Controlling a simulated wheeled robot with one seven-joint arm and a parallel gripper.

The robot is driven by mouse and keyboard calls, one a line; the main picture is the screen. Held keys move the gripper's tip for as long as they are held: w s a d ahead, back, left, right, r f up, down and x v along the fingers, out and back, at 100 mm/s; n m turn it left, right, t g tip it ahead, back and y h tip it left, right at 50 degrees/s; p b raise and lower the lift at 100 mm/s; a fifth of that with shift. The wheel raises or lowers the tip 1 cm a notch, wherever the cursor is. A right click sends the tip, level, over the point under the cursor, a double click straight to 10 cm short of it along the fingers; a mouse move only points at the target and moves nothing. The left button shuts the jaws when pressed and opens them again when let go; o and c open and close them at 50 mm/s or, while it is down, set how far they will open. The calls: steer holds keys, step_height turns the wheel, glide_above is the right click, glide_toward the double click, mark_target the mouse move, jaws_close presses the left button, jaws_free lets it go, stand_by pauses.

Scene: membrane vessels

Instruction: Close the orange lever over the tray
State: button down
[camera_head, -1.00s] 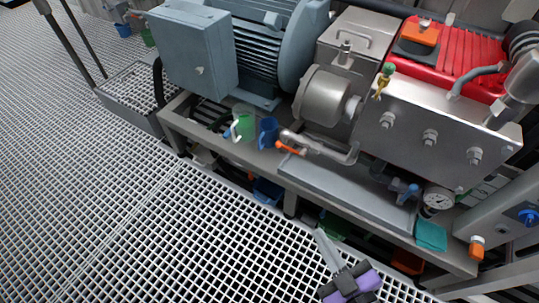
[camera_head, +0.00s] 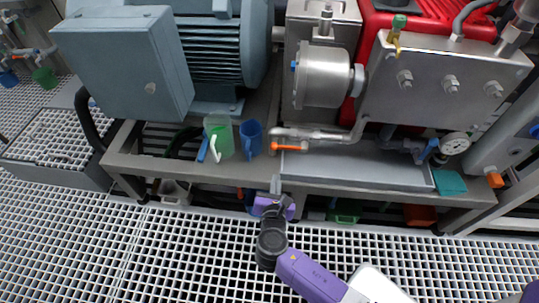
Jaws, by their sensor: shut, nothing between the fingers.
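The orange lever (camera_head: 289,147) is on a metal pipe valve (camera_head: 318,134) at the front of the frame, by the left end of the grey tray (camera_head: 355,170). It lies roughly level, pointing left. My gripper (camera_head: 276,184) is shut and empty. In the picture it is just below the lever, at the front edge of the frame, apart from the lever. My purple arm comes up to it from the lower right.
A green mug (camera_head: 219,138) and a blue mug (camera_head: 250,140) stand left of the lever. The grated floor (camera_head: 130,250) in front is open.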

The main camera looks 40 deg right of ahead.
mark_target(289, 148)
steer(key=shift+n+h, duration=0.3)
steer(key=shift+n, duration=0.3)
steer(key=b+x, duration=0.1)
steer(key=x, duration=0.2)
steer(key=b+x, duration=0.1)
steer(key=x, duration=0.2)
steer(key=s+d+b+x, duration=0.1)
steer(key=b+x, duration=0.1)
steer(key=x, duration=0.1)
steer(key=shift+w+d+f, duration=0.15)
steer(key=shift+d+f, duration=0.1)
step_height(289, 148, up, 3)
steer(key=shift+w+d+f, duration=0.1)
steer(key=shift+f, duration=0.1)
steer(key=shift+r, duration=0.8)
steer(key=shift+r+p, duration=0.15)
steer(key=shift+p, duration=0.2)
